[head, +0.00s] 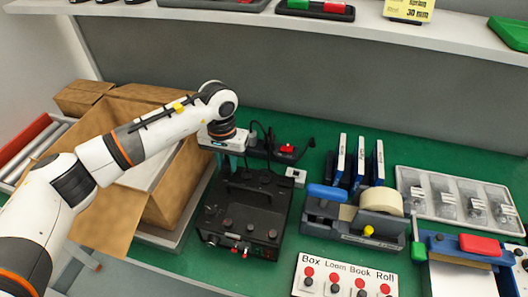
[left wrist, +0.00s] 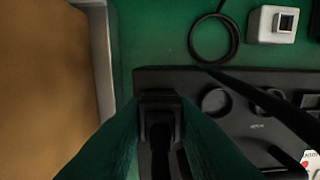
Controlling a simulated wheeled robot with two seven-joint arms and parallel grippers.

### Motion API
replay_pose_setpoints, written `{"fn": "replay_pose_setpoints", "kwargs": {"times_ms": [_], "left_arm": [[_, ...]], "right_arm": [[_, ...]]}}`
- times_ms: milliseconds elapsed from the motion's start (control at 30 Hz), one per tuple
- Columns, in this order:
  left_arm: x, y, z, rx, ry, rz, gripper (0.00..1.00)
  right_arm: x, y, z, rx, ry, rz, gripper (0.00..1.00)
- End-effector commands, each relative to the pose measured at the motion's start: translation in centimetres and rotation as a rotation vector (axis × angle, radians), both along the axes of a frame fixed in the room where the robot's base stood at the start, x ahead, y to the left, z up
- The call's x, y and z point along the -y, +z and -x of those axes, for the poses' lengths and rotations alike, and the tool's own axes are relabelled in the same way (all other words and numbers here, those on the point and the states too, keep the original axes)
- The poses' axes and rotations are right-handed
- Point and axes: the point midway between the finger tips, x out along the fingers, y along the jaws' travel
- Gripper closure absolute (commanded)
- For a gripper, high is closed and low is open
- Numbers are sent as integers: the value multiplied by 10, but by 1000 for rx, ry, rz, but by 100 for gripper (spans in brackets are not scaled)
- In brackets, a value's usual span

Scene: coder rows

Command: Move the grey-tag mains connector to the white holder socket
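The white holder socket (head: 296,176) is a small white block on the green mat, right of the black coder (head: 242,215). In the left wrist view the socket (left wrist: 272,24) shows a dark square opening. My left gripper (head: 228,166) is over the coder's back left part. In the left wrist view my dark fingers (left wrist: 160,112) flank a narrow black part (left wrist: 160,135), perhaps the connector, at the coder's edge. I cannot tell whether they grip it. No grey tag can be made out. My right gripper is not in view.
A cardboard box (head: 178,190) stands close on the left. A black power strip (head: 284,151) with a red switch lies behind the coder. A cable loop (left wrist: 210,38) lies on the mat. A tape dispenser (head: 350,215) and a labelled button panel (head: 345,277) stand on the right.

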Motion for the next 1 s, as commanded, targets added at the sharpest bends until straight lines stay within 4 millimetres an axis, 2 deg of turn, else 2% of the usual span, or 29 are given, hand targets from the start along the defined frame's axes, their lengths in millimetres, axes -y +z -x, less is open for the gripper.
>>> {"fn": "replay_pose_setpoints", "kwargs": {"times_ms": [567,1000], "left_arm": [[0,5,0,1,0,1,100],[0,26,0,1,0,0,100]], "right_arm": [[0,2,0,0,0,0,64],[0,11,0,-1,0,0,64]]}}
